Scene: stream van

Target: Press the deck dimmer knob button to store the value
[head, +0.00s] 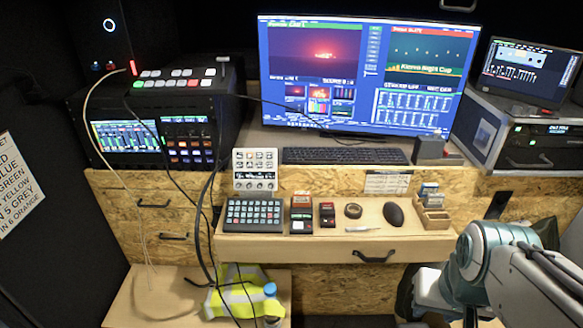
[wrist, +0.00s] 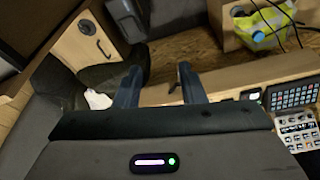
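The white deck (head: 255,170) stands tilted up at the back left of the pull-out desk. It has rows of small keys, a narrow display strip and a row of knobs (head: 256,186) along its lower edge. The labels are too small to read, so I cannot tell which knob is the dimmer. The deck also shows at the right edge of the wrist view (wrist: 298,131). My gripper (wrist: 159,68) has its two fingers apart with nothing between them. It is away from the deck. In the head view my arm is at the lower right and the fingers are hidden.
A dark keypad (head: 254,215) lies just in front of the deck. Small boxes, a tape roll (head: 353,210) and a mouse (head: 394,215) are on the desk. Black cables (head: 205,195) hang left of the deck. A keyboard (head: 342,156) and large monitor (head: 365,70) stand behind.

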